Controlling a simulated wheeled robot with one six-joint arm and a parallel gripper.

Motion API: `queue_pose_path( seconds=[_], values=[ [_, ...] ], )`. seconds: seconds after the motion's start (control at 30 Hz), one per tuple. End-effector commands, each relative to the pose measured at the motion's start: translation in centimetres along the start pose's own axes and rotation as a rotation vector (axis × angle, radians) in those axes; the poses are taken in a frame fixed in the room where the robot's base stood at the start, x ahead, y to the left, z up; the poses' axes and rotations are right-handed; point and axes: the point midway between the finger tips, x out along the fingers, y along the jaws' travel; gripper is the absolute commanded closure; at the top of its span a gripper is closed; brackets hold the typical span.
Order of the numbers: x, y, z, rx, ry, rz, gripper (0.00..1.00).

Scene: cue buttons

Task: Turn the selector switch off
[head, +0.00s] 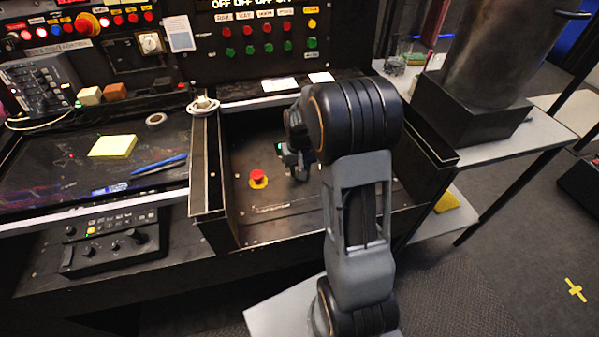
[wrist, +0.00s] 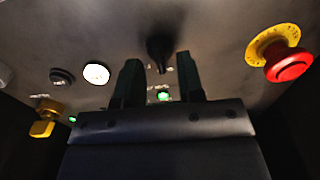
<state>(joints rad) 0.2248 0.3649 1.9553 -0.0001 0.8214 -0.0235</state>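A black knob (wrist: 158,46), which looks like the selector switch, stands out from the dark panel at the top middle of the wrist view. My gripper (wrist: 159,62) is open, its two dark fingers apart with the knob between and just beyond their tips. I cannot tell whether they touch it. A green lit indicator (wrist: 163,96) shows between the fingers. In the head view my gripper (head: 299,172) is down inside the black box, and my arm hides the knob.
A red mushroom button (wrist: 290,65) on a yellow collar sits to the right in the wrist view; it also shows in the head view (head: 258,176). A white button (wrist: 96,73), a dark button (wrist: 62,76) and a yellow knob (wrist: 46,120) lie left. Box walls (head: 213,215) flank the panel.

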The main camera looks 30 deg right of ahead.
Motion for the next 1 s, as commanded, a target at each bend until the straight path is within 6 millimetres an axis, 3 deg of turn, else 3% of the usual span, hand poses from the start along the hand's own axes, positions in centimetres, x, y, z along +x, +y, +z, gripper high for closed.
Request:
queue_pose_path(
  seconds=[0.2,0.5,0.87,1.0],
  values=[
    [1.25,-0.01,0.04,0.000,-0.001,0.000,0.65],
    [1.34,-0.01,0.03,0.000,0.000,0.000,0.65],
    [1.32,-0.01,0.02,0.000,0.000,0.000,0.98],
    [1.31,-0.01,0.02,0.000,0.000,0.000,1.00]
  ],
)
